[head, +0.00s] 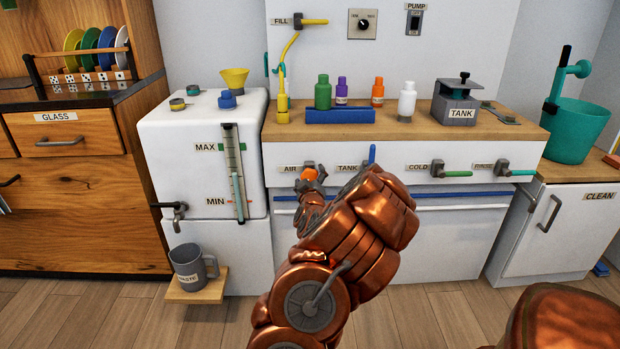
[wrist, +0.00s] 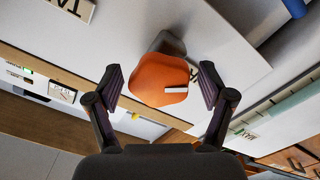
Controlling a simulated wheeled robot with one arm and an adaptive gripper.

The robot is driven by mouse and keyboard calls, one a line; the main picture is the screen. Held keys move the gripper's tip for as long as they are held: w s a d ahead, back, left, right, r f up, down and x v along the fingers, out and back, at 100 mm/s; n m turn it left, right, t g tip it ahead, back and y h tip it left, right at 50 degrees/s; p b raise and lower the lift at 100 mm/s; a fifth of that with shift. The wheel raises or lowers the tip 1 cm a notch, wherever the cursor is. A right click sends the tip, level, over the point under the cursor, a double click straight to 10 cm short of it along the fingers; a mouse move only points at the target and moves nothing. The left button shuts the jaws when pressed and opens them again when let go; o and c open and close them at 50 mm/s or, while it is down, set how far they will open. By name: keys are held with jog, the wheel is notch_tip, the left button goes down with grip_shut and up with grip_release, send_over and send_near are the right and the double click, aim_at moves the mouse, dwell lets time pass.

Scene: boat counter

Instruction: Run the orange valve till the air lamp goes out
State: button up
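The orange valve (head: 309,173) is on the white front panel beside the AIR label (head: 290,168), below the wooden counter edge. In the wrist view its orange knob (wrist: 158,82) fills the middle, with a small white mark on it and a grey mount behind. My gripper (head: 311,186) is at the valve and covers part of it in the head view. In the wrist view its fingers (wrist: 162,84) stand open on either side of the knob, with a visible gap at each side. I cannot make out an air lamp.
The blue TANK valve (head: 372,154) stands close to the right of my gripper. The green COLD valve (head: 456,173) and teal RINSE valve (head: 520,172) are farther right. A blue rail (head: 460,194) runs below. The white tank (head: 190,140) stands left, above a grey mug (head: 187,266).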

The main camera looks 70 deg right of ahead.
jog(key=c, duration=1)
jog(key=shift+m, duration=0.3)
jog(key=m+b, duration=0.1)
jog(key=m, duration=0.1)
jog(key=shift+m+b, duration=0.3)
jog(key=m+b, duration=0.2)
jog(key=m, duration=0.1)
jog(key=shift+f+m, duration=0.1)
jog(key=shift+m, duration=0.3)
jog(key=m+b, duration=0.3)
jog(key=m, duration=0.2)
jog(key=shift+m, duration=0.3)
jog(key=o, duration=1.2)
